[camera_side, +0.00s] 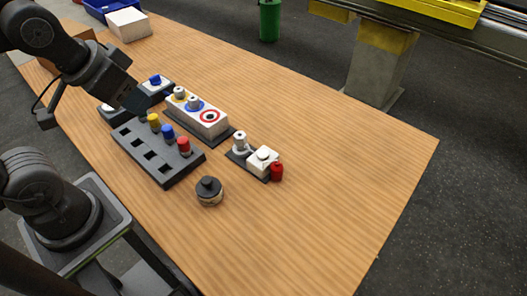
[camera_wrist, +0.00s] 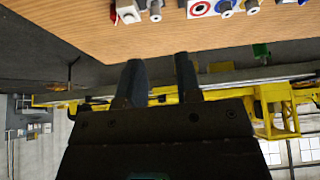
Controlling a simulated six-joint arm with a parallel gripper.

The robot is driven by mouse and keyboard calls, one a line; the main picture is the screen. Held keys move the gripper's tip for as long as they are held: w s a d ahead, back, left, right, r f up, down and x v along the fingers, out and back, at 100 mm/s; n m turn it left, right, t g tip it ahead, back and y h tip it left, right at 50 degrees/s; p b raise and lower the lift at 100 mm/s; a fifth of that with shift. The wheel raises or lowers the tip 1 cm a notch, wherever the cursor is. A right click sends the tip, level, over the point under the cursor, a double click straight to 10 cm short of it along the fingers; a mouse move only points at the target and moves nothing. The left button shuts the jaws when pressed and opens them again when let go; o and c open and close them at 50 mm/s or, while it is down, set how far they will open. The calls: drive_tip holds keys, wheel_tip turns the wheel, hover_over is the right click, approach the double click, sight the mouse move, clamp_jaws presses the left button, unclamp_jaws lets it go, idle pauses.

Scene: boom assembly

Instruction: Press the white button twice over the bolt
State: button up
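In the side view a white button (camera_side: 106,106) sits on a dark box, left of my gripper (camera_side: 139,106). Silver bolts (camera_side: 193,102) stand in the yellow and blue rings of a white block (camera_side: 212,128); its red ring shows no bolt. Another silver bolt (camera_side: 240,141) stands on a small dark base, beside a white block (camera_side: 263,162) with a pale round top. In the wrist view my gripper (camera_wrist: 161,80) has its fingers apart with nothing between them. In the side view its fingertips are hard to make out beside the dark boxes.
A dark rack (camera_side: 158,157) holds yellow, blue and red capped pieces and has empty square slots. A blue button (camera_side: 155,80) is on a dark box behind my gripper. A red cylinder (camera_side: 277,172) and a black-topped round piece (camera_side: 209,190) stand nearby. The table's right side is clear.

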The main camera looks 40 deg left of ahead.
clamp_jaws()
idle(1.2)
